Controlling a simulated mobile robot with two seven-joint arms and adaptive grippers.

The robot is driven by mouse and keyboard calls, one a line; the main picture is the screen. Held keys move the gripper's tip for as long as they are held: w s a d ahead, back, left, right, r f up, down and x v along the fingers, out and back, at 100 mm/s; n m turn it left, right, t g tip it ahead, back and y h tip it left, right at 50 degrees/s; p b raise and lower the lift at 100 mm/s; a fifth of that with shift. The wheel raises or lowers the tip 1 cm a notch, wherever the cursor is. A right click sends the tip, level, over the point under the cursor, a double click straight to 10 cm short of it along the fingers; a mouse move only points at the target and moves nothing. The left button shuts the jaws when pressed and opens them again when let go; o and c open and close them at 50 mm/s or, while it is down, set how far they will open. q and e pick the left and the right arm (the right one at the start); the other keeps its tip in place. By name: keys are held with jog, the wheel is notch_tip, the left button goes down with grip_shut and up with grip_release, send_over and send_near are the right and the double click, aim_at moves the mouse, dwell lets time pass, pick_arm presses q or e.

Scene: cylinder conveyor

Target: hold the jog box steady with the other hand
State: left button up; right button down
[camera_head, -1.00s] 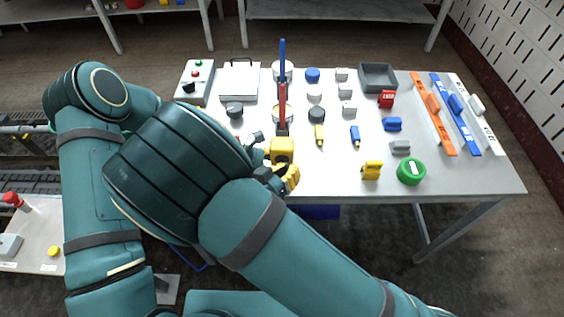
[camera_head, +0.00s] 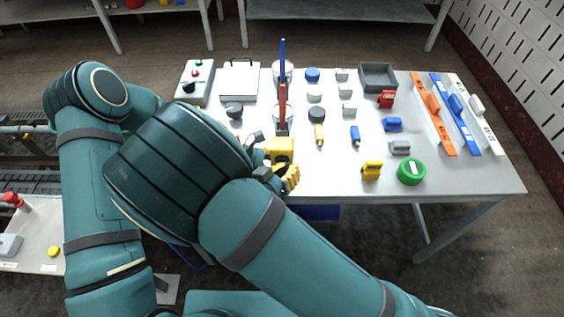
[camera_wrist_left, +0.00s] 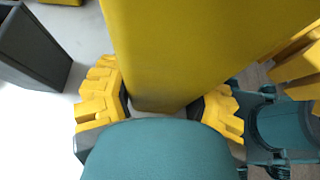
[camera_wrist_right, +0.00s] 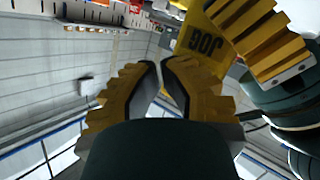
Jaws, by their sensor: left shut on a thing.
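In the head view my arms hide much of both hands.
The white table (camera_head: 330,180) carries several small blocks and cylinders, a green round piece (camera_head: 411,171), a grey tray (camera_head: 378,77) and long orange, blue and white bars at the right. A red post (camera_head: 282,105) and a blue post stand behind the box.

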jog(key=shift+s, duration=0.1)
dwell(0.5)
jog(key=shift+s, duration=0.8)
jog(key=shift+s, duration=0.1)
jog(key=s, duration=0.4)
jog(key=shift+s, duration=0.4)
dwell(0.6)
pick_arm(q)
jog(key=o, duration=1.4)
